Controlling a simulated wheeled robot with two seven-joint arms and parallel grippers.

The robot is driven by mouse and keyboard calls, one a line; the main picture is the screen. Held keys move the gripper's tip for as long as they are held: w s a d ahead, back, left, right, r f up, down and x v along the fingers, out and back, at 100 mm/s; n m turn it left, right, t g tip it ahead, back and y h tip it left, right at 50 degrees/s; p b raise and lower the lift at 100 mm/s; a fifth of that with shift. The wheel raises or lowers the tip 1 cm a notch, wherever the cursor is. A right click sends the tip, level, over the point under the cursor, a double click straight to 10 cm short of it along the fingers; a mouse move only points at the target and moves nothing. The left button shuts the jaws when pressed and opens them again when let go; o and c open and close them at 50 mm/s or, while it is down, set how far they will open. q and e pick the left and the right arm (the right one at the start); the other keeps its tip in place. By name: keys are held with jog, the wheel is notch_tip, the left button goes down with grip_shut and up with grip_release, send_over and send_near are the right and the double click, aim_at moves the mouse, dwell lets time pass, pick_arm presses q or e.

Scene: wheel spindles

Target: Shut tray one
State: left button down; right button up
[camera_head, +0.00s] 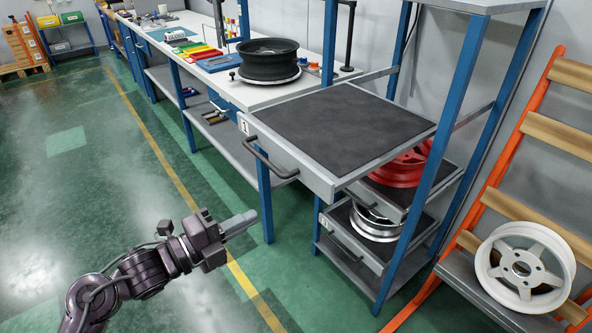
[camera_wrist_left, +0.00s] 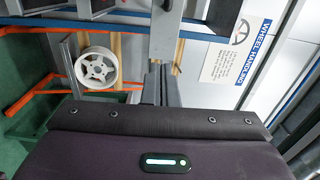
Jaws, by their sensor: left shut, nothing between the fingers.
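Tray one (camera_head: 345,128) is the top tray of the blue-posted rack. It has a grey rim and a bare black mat, and it sticks out of the rack toward the aisle. Its front panel carries a label "1" and a dark bar handle (camera_head: 270,162). My left gripper (camera_head: 243,222) is shut and empty, below and to the left of the handle, apart from it. In the left wrist view its closed fingers (camera_wrist_left: 160,86) point away from the camera. My right gripper is in neither view.
Lower trays hold a red wheel (camera_head: 400,168) and a silver wheel (camera_head: 375,222). A white wheel (camera_head: 525,268) leans on the orange stand at right. A workbench with a black wheel (camera_head: 268,62) stands behind tray one. The green floor at left is clear.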

pick_arm(q)
jog(key=p, duration=0.2)
send_near(315, 184)
jog(key=p+x, duration=0.1)
jog(key=x, duration=0.5)
jog(key=shift+r, duration=0.15)
jog(key=shift+w+d+p, duration=0.3)
jog(key=shift+d, duration=0.05)
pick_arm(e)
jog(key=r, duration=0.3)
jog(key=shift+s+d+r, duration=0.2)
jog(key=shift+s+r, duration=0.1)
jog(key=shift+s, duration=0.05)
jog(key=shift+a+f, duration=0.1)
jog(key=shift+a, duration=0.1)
